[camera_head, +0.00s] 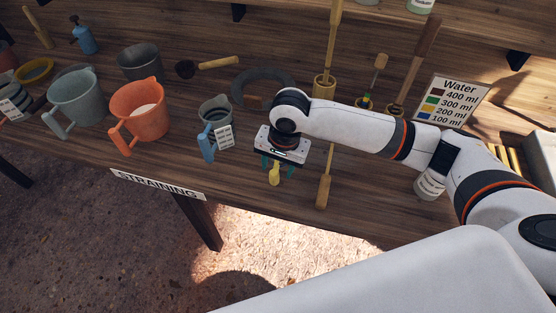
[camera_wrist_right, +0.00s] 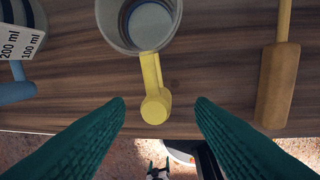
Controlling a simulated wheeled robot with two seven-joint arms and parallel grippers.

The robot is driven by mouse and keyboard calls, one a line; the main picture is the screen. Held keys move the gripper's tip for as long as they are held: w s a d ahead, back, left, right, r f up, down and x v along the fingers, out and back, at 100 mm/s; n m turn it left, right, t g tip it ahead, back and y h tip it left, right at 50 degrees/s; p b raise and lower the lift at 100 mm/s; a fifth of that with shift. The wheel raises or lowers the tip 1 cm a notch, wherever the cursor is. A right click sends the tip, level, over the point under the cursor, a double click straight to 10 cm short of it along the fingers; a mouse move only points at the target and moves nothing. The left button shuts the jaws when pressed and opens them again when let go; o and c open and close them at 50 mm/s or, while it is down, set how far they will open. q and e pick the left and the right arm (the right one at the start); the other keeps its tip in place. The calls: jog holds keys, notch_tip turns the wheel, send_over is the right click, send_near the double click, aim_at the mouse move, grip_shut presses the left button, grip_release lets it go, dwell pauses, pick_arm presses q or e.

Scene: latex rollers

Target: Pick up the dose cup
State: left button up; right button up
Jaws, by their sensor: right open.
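The dose cup appears as a clear round cup (camera_wrist_right: 137,18) with a yellow handle (camera_wrist_right: 154,90) in the right wrist view. The handle points toward me and ends in a rounded tip. In the head view only the yellow handle (camera_head: 274,176) shows, under my right gripper; the cup part is hidden by the gripper. My right gripper (camera_head: 276,168) is open and empty, pointing down near the table's front edge. In the right wrist view its green fingers (camera_wrist_right: 160,106) stand on either side of the handle's end, apart from it. My left gripper is not in view.
A grey jug with a blue handle (camera_head: 214,114) stands left of the gripper. A wooden paddle (camera_head: 323,191) lies to the right. An orange jug (camera_head: 136,112) is farther left. A white bottle (camera_head: 430,184) stands beneath my right arm. The table's front edge is close.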

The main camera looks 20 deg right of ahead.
aim_at(275, 173)
jog(key=shift+a+f, duration=0.25)
jog(key=shift+f, duration=1.1)
jog(key=shift+a+f, duration=0.2)
jog(key=shift+f, duration=1.15)
grip_shut()
